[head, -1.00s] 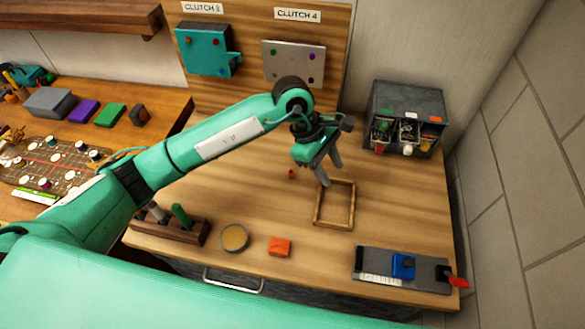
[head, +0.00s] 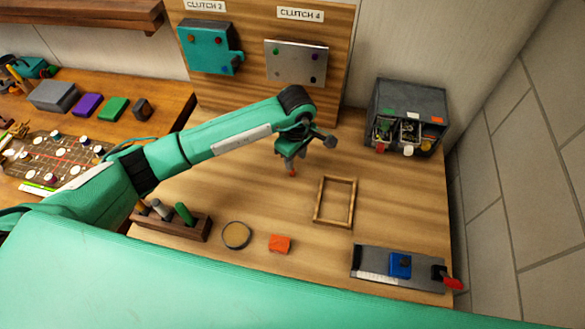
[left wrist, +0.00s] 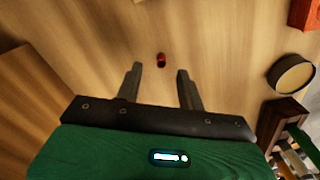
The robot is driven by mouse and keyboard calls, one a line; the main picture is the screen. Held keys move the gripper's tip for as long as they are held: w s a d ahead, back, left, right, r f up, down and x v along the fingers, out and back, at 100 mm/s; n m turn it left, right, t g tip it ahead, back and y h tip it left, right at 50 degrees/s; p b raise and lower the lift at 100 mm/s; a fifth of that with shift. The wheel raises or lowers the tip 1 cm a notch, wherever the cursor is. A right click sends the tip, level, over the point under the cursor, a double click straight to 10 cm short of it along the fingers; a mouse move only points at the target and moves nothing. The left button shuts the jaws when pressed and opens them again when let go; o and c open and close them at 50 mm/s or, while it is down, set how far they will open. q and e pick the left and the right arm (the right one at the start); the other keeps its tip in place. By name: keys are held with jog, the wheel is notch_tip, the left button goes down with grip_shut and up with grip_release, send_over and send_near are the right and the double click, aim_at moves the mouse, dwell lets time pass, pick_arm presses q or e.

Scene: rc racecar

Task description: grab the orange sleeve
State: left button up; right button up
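The orange sleeve is a small reddish-orange cylinder (head: 292,174) on the wooden bench, left of the wooden frame. In the left wrist view the sleeve (left wrist: 161,60) shows a dark hole and lies just beyond the fingertips, in line with the gap between them. My left gripper (head: 288,166) points down over the sleeve in the head view. In the left wrist view the left gripper (left wrist: 160,70) has its fingers apart with nothing between them. Its exact height above the sleeve is hard to tell. My right gripper is not in view.
An empty wooden frame (head: 319,205) lies right of the sleeve. An orange block (head: 279,244), a round dish (head: 236,235) and a tool rack (head: 168,229) stand near the front edge. A grey parts bin (head: 408,98) stands at the back right. Bench around the sleeve is clear.

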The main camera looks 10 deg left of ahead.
aim_at(293, 174)
pick_arm(q)
jog(key=f+p, duration=0.1)
jog(key=f, duration=0.1)
jog(key=a+f+p, duration=0.1)
jog(key=f+p, duration=0.1)
jog(key=shift+f, duration=0.65)
grip_shut()
